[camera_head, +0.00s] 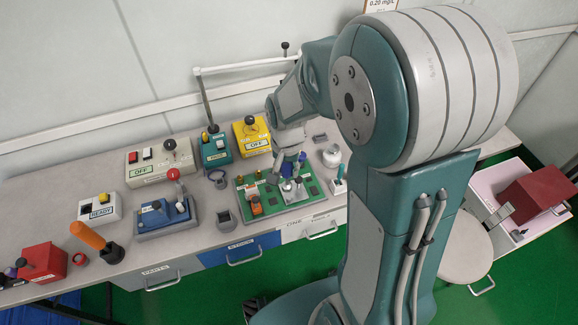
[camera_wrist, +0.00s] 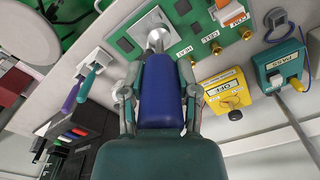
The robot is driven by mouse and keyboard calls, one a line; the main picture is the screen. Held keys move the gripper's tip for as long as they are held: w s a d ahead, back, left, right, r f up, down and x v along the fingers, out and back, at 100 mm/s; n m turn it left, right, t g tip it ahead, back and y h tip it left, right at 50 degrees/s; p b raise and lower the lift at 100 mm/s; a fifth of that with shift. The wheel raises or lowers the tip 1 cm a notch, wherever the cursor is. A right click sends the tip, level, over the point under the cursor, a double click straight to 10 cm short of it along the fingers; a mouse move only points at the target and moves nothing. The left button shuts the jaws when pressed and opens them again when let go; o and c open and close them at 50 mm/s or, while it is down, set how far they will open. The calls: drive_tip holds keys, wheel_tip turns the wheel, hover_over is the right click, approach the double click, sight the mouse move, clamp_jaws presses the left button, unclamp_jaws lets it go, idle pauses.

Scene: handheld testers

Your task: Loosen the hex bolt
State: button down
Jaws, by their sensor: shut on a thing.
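My gripper (camera_wrist: 159,98) is shut on a blue-handled tool (camera_wrist: 160,85), which runs up the middle of the wrist view. The tool's grey metal head (camera_wrist: 158,40) points at a grey square part on the green board (camera_wrist: 208,25). In the head view, my gripper (camera_head: 290,160) is above the right part of the green board (camera_head: 270,206), with a bit of blue showing beside it. I cannot make out the hex bolt separately; the tool head may be hiding it. I cannot tell whether the head touches anything.
Left of the board are a grey OFF box (camera_head: 140,170), a blue box with a red-knobbed lever (camera_head: 165,217) and a READY box (camera_head: 100,208). A yellow OFF box (camera_head: 251,134) stands behind the board. Screwdrivers (camera_wrist: 90,78) stand near a black rack (camera_wrist: 75,135).

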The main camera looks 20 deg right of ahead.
sight(288, 184)
drive_tip(key=shift+d+f, duration=0.25)
drive_tip(key=shift+d, duration=0.05)
drive_tip(key=shift+d+f, duration=0.15)
drive_tip(key=shift+f, duration=0.25)
drive_tip(key=shift+a+f, duration=0.35)
drive_tip(key=shift+f, duration=0.35)
drive_tip(key=shift+d+f, duration=0.2)
drive_tip(key=shift+f, duration=0.55)
drive_tip(key=shift+a, duration=0.15)
